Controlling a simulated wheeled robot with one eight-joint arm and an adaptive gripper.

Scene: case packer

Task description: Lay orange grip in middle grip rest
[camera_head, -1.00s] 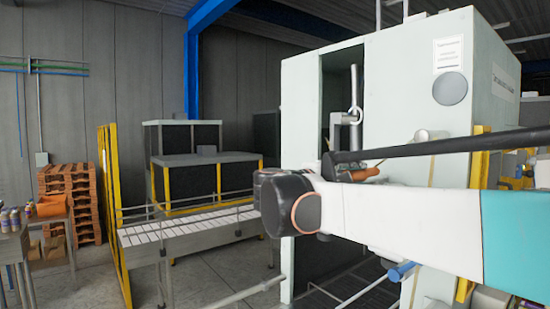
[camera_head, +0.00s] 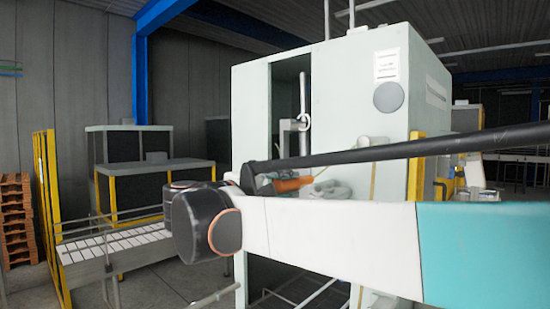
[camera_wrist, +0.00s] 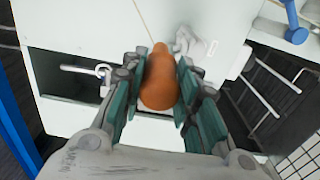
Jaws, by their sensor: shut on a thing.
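The orange grip (camera_wrist: 160,82) is a rounded, tapering piece held between the green-padded fingers of my gripper (camera_wrist: 160,95) in the wrist view. My gripper is shut on it, with its narrow end pointing up in the picture, toward the pale machine face. In the head view an orange piece (camera_head: 292,184) shows just above my white arm link; I cannot tell if it is the grip. A pale grey fitting (camera_wrist: 193,44) is on the machine beyond the grip's tip, to its right. I cannot make out the middle grip rest for certain in either view.
The pale machine cabinet (camera_head: 345,100) stands ahead, with a tall dark opening and a metal bar handle (camera_wrist: 90,69) at its left. A blue handle (camera_wrist: 294,24) sticks out at upper right. A conveyor (camera_head: 105,245) and yellow post (camera_head: 52,215) stand at left.

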